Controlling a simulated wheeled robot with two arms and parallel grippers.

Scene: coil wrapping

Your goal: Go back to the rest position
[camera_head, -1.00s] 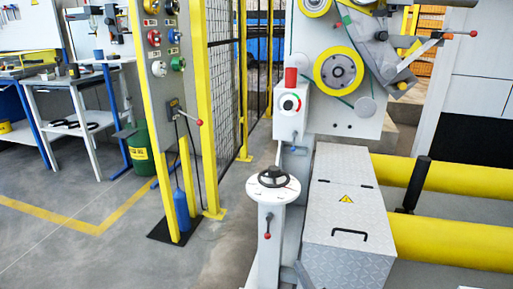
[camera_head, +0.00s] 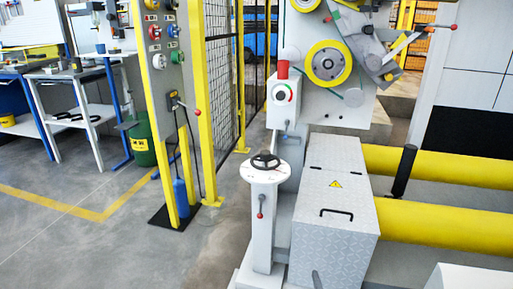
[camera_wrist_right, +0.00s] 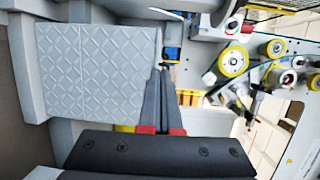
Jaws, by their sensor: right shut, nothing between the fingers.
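My right gripper (camera_wrist_right: 160,70) shows in the right wrist view with two dark fingers, red at their bases. The fingers are together and hold nothing. They point past the edge of a grey tread-plate box (camera_wrist_right: 100,70) and touch nothing that I can make out. In the head view a white part at the bottom right corner looks like my right arm; its fingers do not show there. My left gripper is in neither view.
The tread-plate box (camera_head: 335,205) stands beside a white post with a handwheel (camera_head: 265,161). Yellow rollers (camera_head: 445,225) lie to its right. A control panel (camera_head: 165,75) stands left of the machine (camera_head: 345,110). Floor (camera_head: 125,250) at the lower left is clear.

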